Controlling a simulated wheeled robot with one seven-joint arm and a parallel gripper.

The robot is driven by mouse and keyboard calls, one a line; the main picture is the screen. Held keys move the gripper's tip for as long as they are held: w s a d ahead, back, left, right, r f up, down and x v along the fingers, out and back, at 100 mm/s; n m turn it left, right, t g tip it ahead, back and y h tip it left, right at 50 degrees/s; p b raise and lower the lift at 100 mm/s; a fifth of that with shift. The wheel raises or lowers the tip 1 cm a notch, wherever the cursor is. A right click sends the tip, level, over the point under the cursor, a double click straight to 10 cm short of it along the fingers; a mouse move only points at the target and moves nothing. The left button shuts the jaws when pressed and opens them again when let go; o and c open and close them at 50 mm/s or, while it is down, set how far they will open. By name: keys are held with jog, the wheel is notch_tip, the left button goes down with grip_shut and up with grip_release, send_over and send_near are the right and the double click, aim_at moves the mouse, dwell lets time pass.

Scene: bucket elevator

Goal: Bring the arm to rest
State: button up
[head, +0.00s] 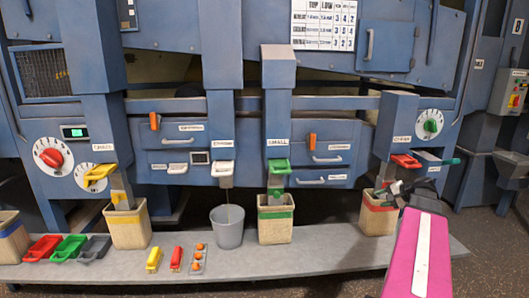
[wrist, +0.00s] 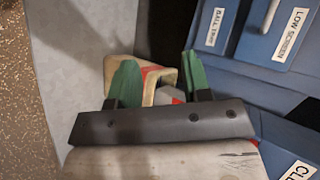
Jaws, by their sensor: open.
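My arm, with a pink link, reaches in from the lower right in the head view. My gripper (head: 398,188) is at its end, in front of the right-hand tan box (head: 376,217) and below the red-handled chute (head: 405,161). In the wrist view my gripper (wrist: 158,72) has its two green fingers well apart. A tan box with a red band (wrist: 149,72) shows beyond and between the fingers. A small grey and red piece shows low between them, partly hidden by the gripper body. I see nothing clamped by the fingers.
The blue machine (head: 330,85) stands close behind. A grey shelf (head: 330,262) carries tan boxes, a grey bucket (head: 228,227), red, green and dark scoops (head: 68,248), and small yellow and red pieces (head: 154,260). Dark floor (head: 490,250) is open at right.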

jog(key=s+a+f+n+g+h, duration=0.2)
jog(key=a+f, duration=0.4)
jog(key=a, duration=0.4)
jog(key=s+a+f+n+g+h, duration=0.2)
jog(key=s+a+f, duration=0.4)
jog(key=a, duration=0.4)
jog(key=s+a+f+n+g+h, duration=0.3)
jog(key=s+a+f+n+g, duration=0.1)
jog(key=a, duration=0.6)
notch_tip(320, 180, down, 4)
jog(key=shift+s+a+r+n, duration=0.2)
jog(key=shift+s+a+n, duration=0.25)
jog(key=shift+n, duration=0.65)
